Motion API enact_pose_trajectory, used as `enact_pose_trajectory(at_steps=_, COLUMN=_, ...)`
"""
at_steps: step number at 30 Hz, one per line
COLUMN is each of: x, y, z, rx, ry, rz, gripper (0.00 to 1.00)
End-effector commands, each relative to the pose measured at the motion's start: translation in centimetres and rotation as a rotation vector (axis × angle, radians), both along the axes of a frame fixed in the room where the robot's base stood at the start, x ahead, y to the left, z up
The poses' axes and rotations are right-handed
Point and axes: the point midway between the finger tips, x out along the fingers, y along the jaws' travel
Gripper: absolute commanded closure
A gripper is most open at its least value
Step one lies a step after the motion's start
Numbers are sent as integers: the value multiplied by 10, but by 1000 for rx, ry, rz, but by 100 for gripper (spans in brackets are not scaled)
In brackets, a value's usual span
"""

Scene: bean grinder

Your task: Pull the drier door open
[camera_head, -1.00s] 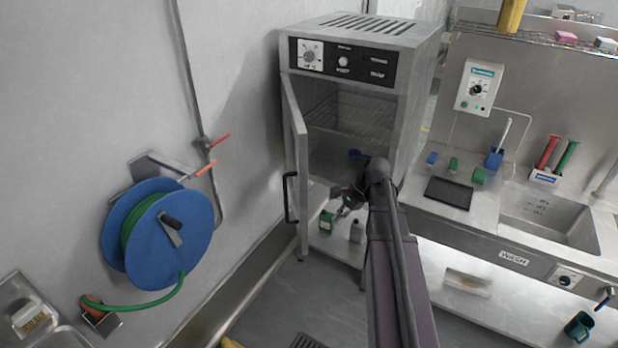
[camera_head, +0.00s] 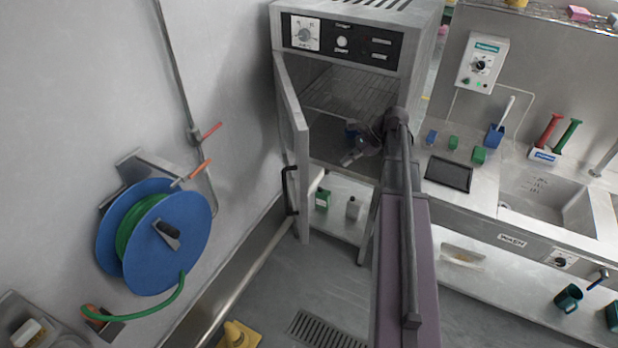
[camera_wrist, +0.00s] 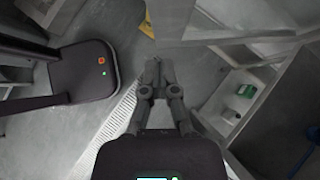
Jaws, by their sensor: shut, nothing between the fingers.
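The drier (camera_head: 415,60) is a grey metal cabinet with a black control panel. Its door (camera_head: 297,140) is hinged on the left and stands wide open, with the wire rack inside showing. The dark door handle (camera_head: 288,190) is on the door's outer, left side. My gripper (camera_head: 350,160) is in front of the lower part of the opening, right of the door's inner face. In the wrist view my gripper (camera_wrist: 160,65) has its fingers together and empty. A pale panel (camera_wrist: 176,22), probably the door, lies just beyond the fingertips.
A green box (camera_head: 322,200) and a pale bottle stand on the shelf under the drier. A blue hose reel (camera_head: 150,235) is on the left wall. A yellow object (camera_head: 238,335) is on the floor by a drain grate (camera_head: 325,332). The sink counter (camera_head: 480,205) bounds the right side.

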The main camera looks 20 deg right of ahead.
Motion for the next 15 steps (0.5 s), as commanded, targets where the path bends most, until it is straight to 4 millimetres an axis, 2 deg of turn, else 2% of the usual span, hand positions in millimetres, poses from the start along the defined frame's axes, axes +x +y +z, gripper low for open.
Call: enact_pose_trajectory(at_steps=15, x=1, y=8, z=-9, rx=-1, ry=-1, rz=4, gripper=100)
